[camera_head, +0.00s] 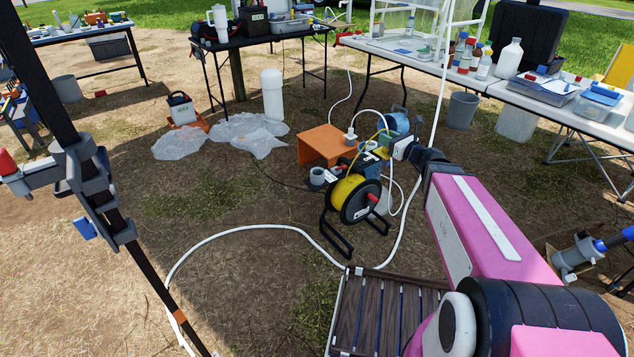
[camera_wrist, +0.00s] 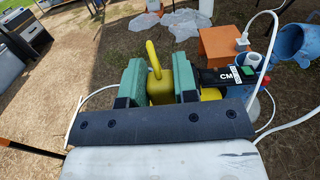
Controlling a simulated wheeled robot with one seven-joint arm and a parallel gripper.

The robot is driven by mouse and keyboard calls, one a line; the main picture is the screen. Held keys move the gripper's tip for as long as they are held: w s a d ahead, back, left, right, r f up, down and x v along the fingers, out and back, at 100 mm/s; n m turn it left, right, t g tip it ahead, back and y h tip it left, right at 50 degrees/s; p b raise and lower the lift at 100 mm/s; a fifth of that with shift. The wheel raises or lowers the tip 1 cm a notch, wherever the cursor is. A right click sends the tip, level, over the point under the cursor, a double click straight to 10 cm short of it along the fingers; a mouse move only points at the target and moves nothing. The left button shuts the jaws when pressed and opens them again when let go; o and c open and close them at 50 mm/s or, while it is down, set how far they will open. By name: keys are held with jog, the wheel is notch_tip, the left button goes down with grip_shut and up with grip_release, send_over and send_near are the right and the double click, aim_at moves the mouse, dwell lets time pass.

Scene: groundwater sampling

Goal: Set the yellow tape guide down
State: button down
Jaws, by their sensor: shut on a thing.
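The yellow tape guide (camera_wrist: 160,88), with a curved hook at its upper end, is between the two green fingers of my gripper (camera_wrist: 159,82) in the wrist view. My gripper is shut on it. In the head view my gripper (camera_head: 386,146) is just above and right of the black reel with yellow tape (camera_head: 350,196). In the wrist view a black part marked CM (camera_wrist: 232,78) lies close to the right finger. The guide's lower end is hidden behind my gripper, so I cannot tell if it touches anything.
An orange stand (camera_head: 327,144) is behind the reel. A white hose (camera_head: 255,228) loops over the ground. A dark slatted surface (camera_head: 385,310) is in front. Plastic sheets (camera_head: 256,140) lie at the back left. Bare ground on the left is free.

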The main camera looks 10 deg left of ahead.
jog(key=s+a+f, duration=0.1)
jog(key=a+f, duration=0.3)
jog(key=a, duration=0.9)
jog(key=s+a+f, duration=0.2)
jog(key=a+f, duration=0.2)
jog(key=a, duration=1)
jog(key=w+f, duration=1.1)
jog(key=shift+w+t, duration=0.3)
jog(key=shift+d+f, duration=0.1)
jog(key=shift+f, duration=0.1)
jog(key=c, duration=0.9)
grip_release()
